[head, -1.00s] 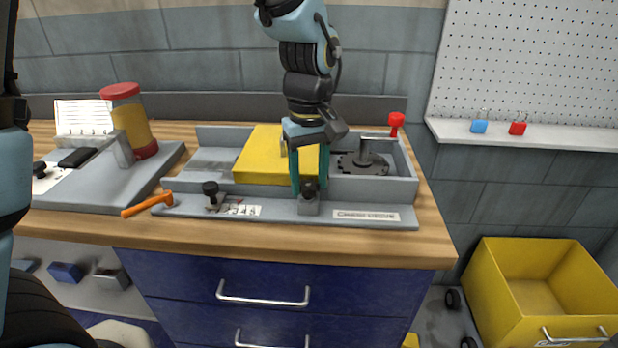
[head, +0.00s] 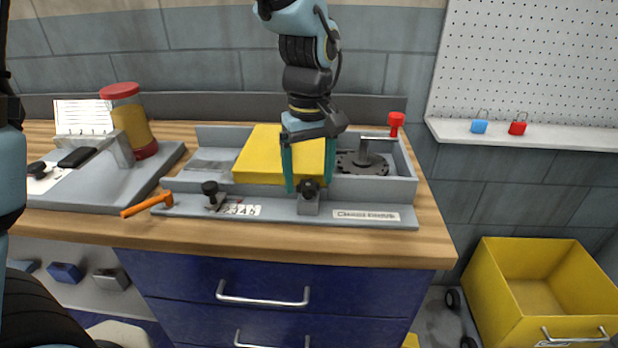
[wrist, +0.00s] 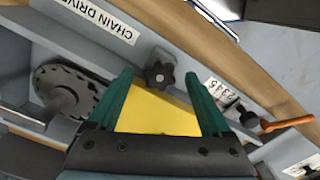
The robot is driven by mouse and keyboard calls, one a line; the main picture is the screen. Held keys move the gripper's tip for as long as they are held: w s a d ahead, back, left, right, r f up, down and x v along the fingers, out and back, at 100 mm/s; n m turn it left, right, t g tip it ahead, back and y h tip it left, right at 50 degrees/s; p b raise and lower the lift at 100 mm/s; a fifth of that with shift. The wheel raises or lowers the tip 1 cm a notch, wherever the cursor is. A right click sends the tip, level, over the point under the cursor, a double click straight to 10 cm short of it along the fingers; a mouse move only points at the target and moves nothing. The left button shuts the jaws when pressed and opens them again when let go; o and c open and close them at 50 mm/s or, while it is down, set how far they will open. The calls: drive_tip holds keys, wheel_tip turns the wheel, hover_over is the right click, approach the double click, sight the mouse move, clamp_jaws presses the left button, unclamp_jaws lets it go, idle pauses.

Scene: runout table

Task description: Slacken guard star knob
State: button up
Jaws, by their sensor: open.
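The guard star knob (head: 309,190) is black and lobed, on a small grey block (head: 308,207) at the front of the grey machine housing. It also shows in the wrist view (wrist: 160,74), near the fingertips. The yellow guard (head: 262,158) lies over the housing behind it. My gripper (head: 310,186) points down at the knob with its teal fingers apart, one to each side. In the wrist view my gripper (wrist: 159,80) is open, with visible gaps between the fingers and the knob. The knob's threaded part is hidden.
An orange-handled tool (head: 147,205) and another black knob (head: 210,188) are at the left of the front plate. A toothed wheel (head: 362,162) and a red knob (head: 396,119) are at the right. A red-lidded jar (head: 130,118) stands at the left.

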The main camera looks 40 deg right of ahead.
sight(309, 186)
wheel_tip(309, 186, up, 10)
drive_tip(key=b, duration=0.1)
idle(0.7)
